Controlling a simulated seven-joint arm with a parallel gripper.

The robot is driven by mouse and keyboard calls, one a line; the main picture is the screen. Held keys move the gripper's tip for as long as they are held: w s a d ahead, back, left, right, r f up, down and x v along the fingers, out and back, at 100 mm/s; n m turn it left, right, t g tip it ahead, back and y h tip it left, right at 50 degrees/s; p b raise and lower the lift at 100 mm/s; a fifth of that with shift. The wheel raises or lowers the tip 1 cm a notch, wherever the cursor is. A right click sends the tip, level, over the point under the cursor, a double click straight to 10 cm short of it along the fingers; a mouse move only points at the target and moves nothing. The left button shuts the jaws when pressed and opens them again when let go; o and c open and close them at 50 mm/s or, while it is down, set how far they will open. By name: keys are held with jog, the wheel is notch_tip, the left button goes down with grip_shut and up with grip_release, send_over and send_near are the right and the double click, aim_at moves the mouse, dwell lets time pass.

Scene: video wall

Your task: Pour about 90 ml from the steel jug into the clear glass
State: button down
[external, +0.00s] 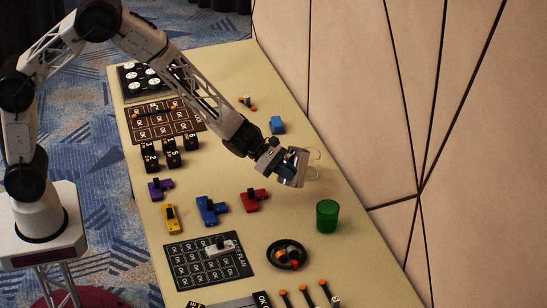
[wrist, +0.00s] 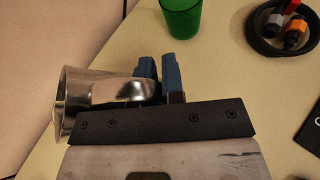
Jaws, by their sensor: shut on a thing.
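My gripper (external: 272,158) is shut on the steel jug (external: 294,168) and holds it tilted over the right part of the table. In the wrist view, the shiny jug (wrist: 105,88) lies across the picture to the left of the blue fingers (wrist: 160,82), its wide end to the left. The clear glass (external: 315,157) shows only as a faint outline just behind and right of the jug, partly hidden by it. I cannot make out the glass in the wrist view. No stream of liquid and no fill level can be made out.
Red (external: 253,200) and blue (external: 211,210) blocks lie left. A panelled wall (external: 370,100) runs along the table's right side.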

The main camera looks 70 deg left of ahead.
aim_at(292, 160)
jog(key=r, duration=0.1)
jog(key=w+a+r+n, duration=0.1)
jog(key=r+g+h, duration=0.1)
jog(key=shift+w+a+n, duration=0.15)
jog(key=shift+w+n, duration=0.1)
jog(key=shift+n, duration=0.05)
jog(key=shift+w+a+r+n+g+h, duration=0.25)
jog(key=shift+r+n, duration=0.15)
jog(key=shift+r, duration=0.25)
jog(key=shift+w+a+r+n+g+h, duration=0.1)
jog(key=shift+w+r+n+g+h, duration=0.1)
jog(key=shift+r+n, duration=0.3)
jog(key=shift+w+a+r+n+g+h, duration=0.2)
jog(key=shift+r+n+h, duration=0.1)
jog(key=shift+r, duration=0.45)
jog(key=shift+w+a+r, duration=0.2)
jog(key=shift+r, duration=0.15)
jog(key=shift+w+a+r+n+h+p, duration=0.25)
jog(key=shift+r+n+h+p, duration=0.15)
jog(key=shift+n, duration=0.2)
jog(key=shift+r+g, duration=0.1)
jog(key=shift+g, duration=0.15)
jog(key=shift+w+a+r, duration=0.25)
jog(key=shift+w+a, duration=0.1)
jog(key=shift+w, duration=0.05)
jog(key=shift+r+n+p, duration=0.15)
jog(key=shift+n+p, duration=0.15)
jog(key=shift+p, duration=0.15)
